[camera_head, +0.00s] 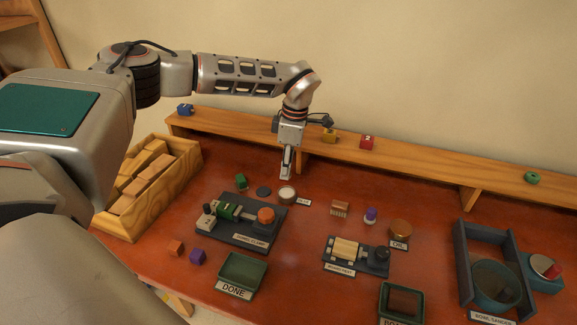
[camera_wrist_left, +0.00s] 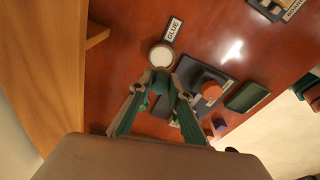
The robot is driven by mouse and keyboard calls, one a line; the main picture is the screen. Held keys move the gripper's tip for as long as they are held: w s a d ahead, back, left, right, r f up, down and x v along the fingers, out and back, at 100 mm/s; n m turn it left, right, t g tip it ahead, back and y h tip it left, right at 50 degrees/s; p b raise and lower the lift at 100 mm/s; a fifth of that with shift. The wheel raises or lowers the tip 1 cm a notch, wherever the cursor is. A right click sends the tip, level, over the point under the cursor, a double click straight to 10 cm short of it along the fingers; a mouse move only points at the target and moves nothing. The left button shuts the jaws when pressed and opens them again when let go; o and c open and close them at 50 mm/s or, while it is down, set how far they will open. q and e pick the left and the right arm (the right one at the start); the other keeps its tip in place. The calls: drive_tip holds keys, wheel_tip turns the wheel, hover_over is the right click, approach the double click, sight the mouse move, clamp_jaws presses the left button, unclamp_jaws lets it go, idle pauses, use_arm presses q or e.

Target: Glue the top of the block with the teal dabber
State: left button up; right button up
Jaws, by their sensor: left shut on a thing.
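My left gripper (camera_head: 286,176) points down just above the glue pot (camera_head: 287,195), a round cup with a pale top beside a GLUE label. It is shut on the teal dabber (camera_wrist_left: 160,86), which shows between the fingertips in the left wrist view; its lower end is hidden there. The dark clamp fixture (camera_head: 240,229) stands in front of the pot, with green pieces (camera_head: 228,211) in it and an orange knob (camera_head: 266,215). I cannot tell which piece is the block. A loose green block (camera_head: 241,182) sits behind the clamp. My right gripper is not in view.
A wooden crate of blocks (camera_head: 150,222) stands at the left. A green DONE tray (camera_head: 242,271), an orange cube (camera_head: 176,248) and a purple block (camera_head: 197,256) lie in front. A second fixture (camera_head: 355,257) is to the right. A raised shelf (camera_head: 400,163) runs behind.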

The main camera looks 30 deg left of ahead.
sight(287, 192)
use_arm(q)
drive_tip(key=shift+f+b, duration=0.6)
drive_tip(key=shift+f, duration=0.25)
wheel_tip(287, 192, down, 3)
drive_tip(key=b, duration=0.3)
drive_tip(key=shift+r, duration=0.1)
drive_tip(key=shift+f+b, duration=0.45)
drive_tip(key=shift+b, duration=0.2)
drive_tip(key=shift+f, duration=0.1)
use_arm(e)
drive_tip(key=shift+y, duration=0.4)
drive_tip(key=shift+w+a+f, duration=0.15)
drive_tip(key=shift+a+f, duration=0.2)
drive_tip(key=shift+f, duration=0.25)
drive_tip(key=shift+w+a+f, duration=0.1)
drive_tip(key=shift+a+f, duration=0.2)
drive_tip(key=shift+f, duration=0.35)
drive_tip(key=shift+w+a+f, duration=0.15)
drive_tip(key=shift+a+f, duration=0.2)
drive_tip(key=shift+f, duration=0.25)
use_arm(q)
drive_tip(key=shift+f, duration=0.2)
drive_tip(key=shift+f, duration=0.3)
